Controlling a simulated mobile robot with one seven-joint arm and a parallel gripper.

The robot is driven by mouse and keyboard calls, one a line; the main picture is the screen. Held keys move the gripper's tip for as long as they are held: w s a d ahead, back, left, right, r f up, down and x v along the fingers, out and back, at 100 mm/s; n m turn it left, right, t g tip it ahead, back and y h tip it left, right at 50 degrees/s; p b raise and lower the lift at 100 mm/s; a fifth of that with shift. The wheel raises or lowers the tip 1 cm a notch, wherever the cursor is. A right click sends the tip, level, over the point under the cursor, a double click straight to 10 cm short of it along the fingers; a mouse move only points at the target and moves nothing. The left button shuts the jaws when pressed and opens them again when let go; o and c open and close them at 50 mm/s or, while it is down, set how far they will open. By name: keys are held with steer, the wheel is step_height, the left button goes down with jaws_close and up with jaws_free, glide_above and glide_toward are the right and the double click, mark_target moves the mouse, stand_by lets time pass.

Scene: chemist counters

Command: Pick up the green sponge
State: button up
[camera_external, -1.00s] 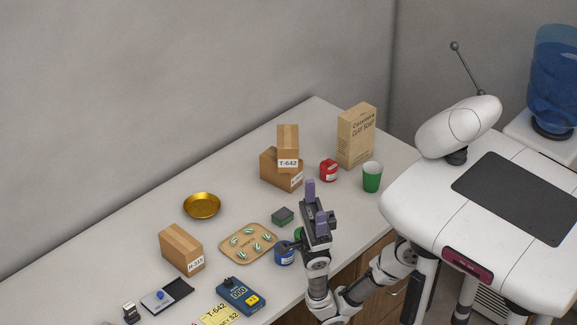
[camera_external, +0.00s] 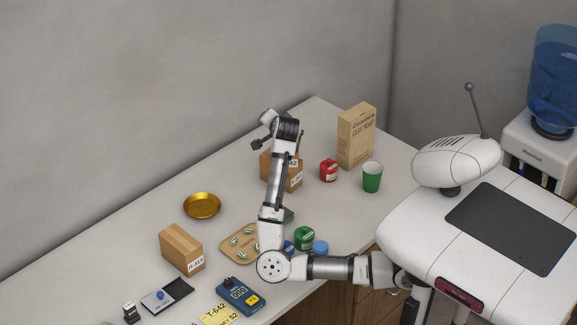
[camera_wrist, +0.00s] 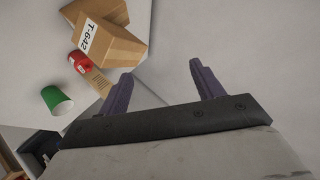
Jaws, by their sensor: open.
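The green sponge (camera_external: 288,215) lies on the white counter. In the external view it is mostly hidden behind my raised arm, with a dark green edge showing. It does not show in the wrist view. My gripper (camera_wrist: 160,76) is open and nothing shows between its two purple fingers. In the external view my gripper end (camera_external: 266,130) is high above the counter, up the picture from the sponge and well apart from it.
A tan tray (camera_external: 232,255) with striped pieces is left of my arm. A green jar (camera_external: 304,238) stands right of it. Cardboard boxes (camera_external: 291,178), a red container (camera_external: 328,170), a green cup (camera_external: 372,177) and a tall paper bag (camera_external: 357,137) stand behind. A gold dish (camera_external: 202,205) lies left.

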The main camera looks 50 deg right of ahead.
steer(key=s+a+f+g+y, duration=0.1)
steer(key=s+f+g+y, duration=0.1)
steer(key=f, duration=0.5)
steer(key=s+f+m+g+y+b, duration=0.1)
steer(key=f+g, duration=0.3)
steer(key=f, duration=0.4)
steer(key=s+a+f+g+y+b, duration=0.1)
steer(key=s+f+g+y, duration=0.1)
steer(key=f, duration=0.6)
steer(key=shift+s+a+g+y, duration=0.3)
steer(key=shift+s+g+y, duration=0.05)
steer(key=shift+g+y, duration=0.5)
steer(key=shift+f+p, duration=0.4)
steer(key=shift+f, duration=2.5)
steer(key=c, duration=1)
